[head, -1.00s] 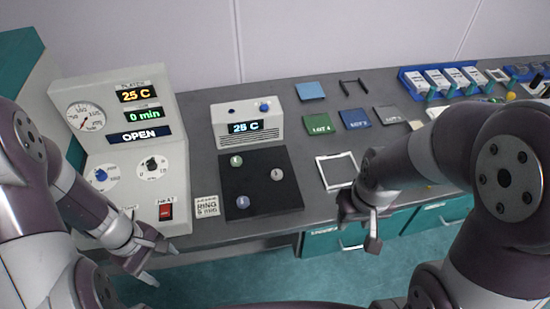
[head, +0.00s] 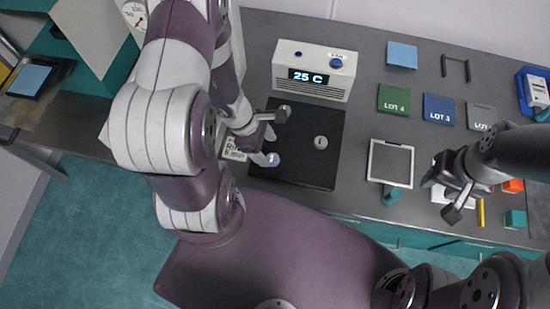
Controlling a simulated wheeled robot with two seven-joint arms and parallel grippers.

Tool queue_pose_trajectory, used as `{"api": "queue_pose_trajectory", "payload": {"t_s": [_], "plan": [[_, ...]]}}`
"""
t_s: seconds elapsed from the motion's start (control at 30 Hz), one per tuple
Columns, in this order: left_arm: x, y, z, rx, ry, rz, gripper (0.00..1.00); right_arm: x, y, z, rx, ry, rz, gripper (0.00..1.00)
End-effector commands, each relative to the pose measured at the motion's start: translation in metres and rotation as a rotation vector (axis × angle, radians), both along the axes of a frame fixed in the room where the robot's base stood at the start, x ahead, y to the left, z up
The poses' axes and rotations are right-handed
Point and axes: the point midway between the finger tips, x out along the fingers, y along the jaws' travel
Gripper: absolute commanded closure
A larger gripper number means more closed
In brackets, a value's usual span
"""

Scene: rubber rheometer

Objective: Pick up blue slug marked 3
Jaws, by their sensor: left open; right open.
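The blue slug (head: 274,159) sits near the front-left corner of the black plate (head: 300,173) in the head view; its number is too small to read. A green slug (head: 286,109) is at the plate's back left and a grey slug (head: 320,142) is at its right. My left gripper (head: 271,137) is open over the plate's left side, with one finger close beside the blue slug and the other near the green slug. I cannot tell whether it touches either. My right gripper (head: 440,192) is open over the right of the bench, away from the slugs.
A white heater unit (head: 314,70) reading 25 C stands behind the plate. A white label card (head: 233,153) lies left of it, partly under my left arm. A white square frame (head: 391,163) and green (head: 393,100) and blue (head: 438,110) lot mats lie to the right.

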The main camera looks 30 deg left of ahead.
Motion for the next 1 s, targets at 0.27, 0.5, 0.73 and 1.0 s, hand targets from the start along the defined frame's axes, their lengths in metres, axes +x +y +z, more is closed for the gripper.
{"api": "queue_pose_trajectory", "payload": {"t_s": [0.27, 0.5, 0.73, 1.0], "plan": [[0.001, -0.015, -0.039, 0.0, 0.001, -0.002, 0.31, 0.0, 0.0, -0.003, 0.0, 0.0, 0.0, 0.57], [0.002, -0.015, -0.039, 0.0, 0.001, -0.001, 0.44, 0.0, 0.0, -0.002, 0.0, 0.0, 0.0, 0.57], [0.001, -0.015, -0.039, 0.0, 0.001, -0.001, 0.9, 0.0, 0.0, -0.002, 0.0, 0.0, 0.0, 0.57], [0.002, -0.015, -0.038, 0.0, 0.001, -0.001, 0.9, 0.0, 0.0, -0.002, 0.0, 0.0, 0.0, 0.57]]}}
